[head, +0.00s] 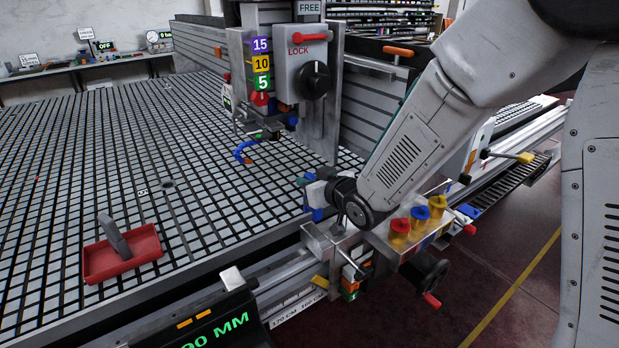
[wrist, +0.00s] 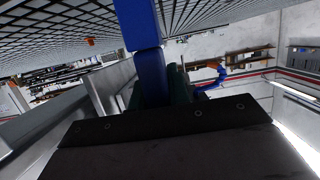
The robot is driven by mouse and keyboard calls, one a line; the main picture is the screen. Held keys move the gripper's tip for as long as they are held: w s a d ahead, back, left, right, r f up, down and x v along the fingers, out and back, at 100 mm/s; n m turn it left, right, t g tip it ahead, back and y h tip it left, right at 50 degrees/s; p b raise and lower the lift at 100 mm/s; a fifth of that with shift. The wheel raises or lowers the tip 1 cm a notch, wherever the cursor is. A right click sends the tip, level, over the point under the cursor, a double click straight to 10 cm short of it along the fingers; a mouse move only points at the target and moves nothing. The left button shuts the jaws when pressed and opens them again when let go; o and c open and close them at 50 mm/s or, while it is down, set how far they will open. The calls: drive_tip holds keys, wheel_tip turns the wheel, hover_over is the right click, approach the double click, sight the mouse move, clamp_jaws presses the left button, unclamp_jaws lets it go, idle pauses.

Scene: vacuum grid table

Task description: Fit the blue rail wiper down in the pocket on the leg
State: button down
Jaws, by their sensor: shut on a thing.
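My gripper (head: 317,193) is low beside the gantry leg (head: 322,135), at the table's right edge. It is shut on the blue rail wiper (head: 317,213), which shows partly below and beside the jaws. In the wrist view the wiper (wrist: 150,75) stands as a blue block between the dark jaws, with a long blue bar (wrist: 136,22) running from it to the top edge. I cannot make out the pocket on the leg in either view, nor whether the wiper touches the leg.
A red tray (head: 122,257) with a grey handle lies on the grid table (head: 100,180). A curved blue hose (head: 243,152) hangs left of the leg. Red, blue and yellow knobs (head: 419,214) stand right of my gripper. The left grid is largely clear.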

drive_tip(key=shift+f, duration=6.35)
drive_tip(key=shift+f, duration=0.1)
drive_tip(key=c, duration=1.3)
unclamp_jaws()
drive_tip(key=shift+o, duration=0.2)
drive_tip(key=v, duration=0.8)
drive_tip(key=shift+w, duration=0.1)
